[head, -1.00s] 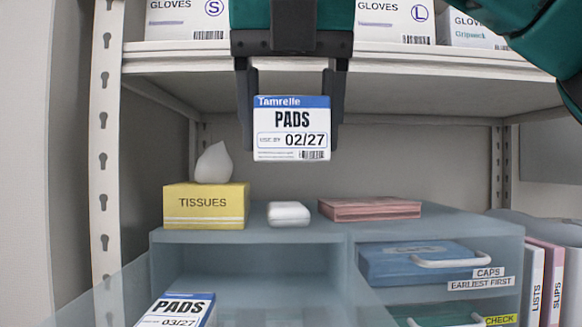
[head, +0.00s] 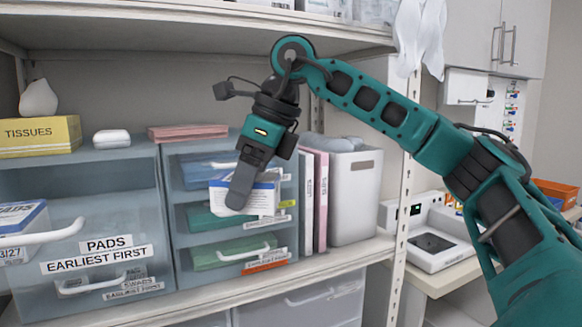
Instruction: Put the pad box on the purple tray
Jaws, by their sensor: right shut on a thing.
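My right gripper (head: 241,188) is shut on a white and blue pad box (head: 264,198). It holds the box in the air in front of the clear drawer unit, and one finger covers part of the box. In the earlier picture this box reads PADS 02/27. Another pads box (head: 20,216), its visible date ending in /27, lies in the open drawer marked PADS EARLIEST FIRST (head: 100,268) at the left. I see no purple tray in this view. My left gripper is not in view.
A tissues box (head: 40,136), a small white case (head: 111,139) and a pink pack (head: 188,132) stand on the drawer unit. Upright binders (head: 313,200) and a grey bin (head: 354,195) stand to its right. A shelf post (head: 405,215) separates these from a counter with a white device (head: 440,240).

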